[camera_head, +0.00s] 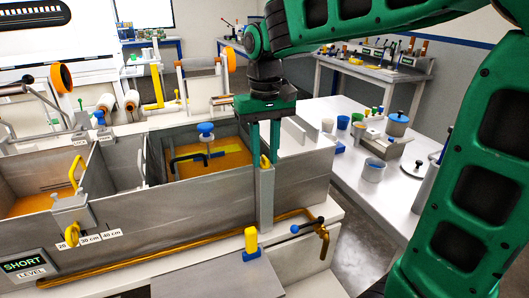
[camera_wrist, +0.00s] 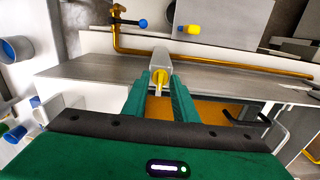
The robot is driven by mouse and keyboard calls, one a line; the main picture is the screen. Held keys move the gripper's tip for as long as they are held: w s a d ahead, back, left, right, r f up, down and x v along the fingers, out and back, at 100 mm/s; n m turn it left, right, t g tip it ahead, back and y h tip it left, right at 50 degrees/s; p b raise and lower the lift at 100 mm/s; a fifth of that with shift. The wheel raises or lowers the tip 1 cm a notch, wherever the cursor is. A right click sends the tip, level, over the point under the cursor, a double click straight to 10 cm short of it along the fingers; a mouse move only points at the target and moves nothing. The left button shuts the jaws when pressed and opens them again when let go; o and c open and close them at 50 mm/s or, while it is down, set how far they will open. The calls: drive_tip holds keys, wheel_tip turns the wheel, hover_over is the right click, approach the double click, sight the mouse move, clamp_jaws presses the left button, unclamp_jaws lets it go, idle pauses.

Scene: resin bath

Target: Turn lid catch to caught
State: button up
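A small yellow piece (camera_wrist: 158,78), which looks like the lid catch, sits at the top of a grey post (camera_head: 266,200) on the tank's front wall. It also shows in the head view (camera_head: 264,162), partly hidden by a finger. My gripper (camera_head: 264,150) points down over it. In the wrist view my gripper's fingers (camera_wrist: 160,88) stand on either side of the yellow piece, with a gap around it. I cannot tell whether either finger touches it.
The grey tank (camera_head: 200,205) has several compartments with amber liquid. A blue knob (camera_head: 205,129) stands over the compartment beside my gripper. A brass pipe (camera_head: 180,250) with a blue-ended valve lever (camera_head: 308,225) runs along the front. A display (camera_head: 23,264) reads SHORT LEVEL. Cups (camera_head: 397,124) stand on the right table.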

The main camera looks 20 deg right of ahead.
sight(265, 157)
wheel_tip(265, 157, up, 11)
drive_tip(key=shift+f, duration=0.15)
idle(0.6)
drive_tip(key=shift+d, duration=0.1)
drive_tip(key=s+d+f+m, duration=0.3)
drive_tip(key=s+d+f, duration=0.6)
drive_tip(key=s+f, duration=0.1)
drive_tip(key=s+d+f+m, duration=0.3)
drive_tip(key=s+d+f, duration=0.5)
drive_tip(key=s, duration=0.5)
wheel_tip(265, 157, down, 2)
drive_tip(key=shift+s+d, duration=0.2)
drive_tip(key=shift+d, duration=0.15)
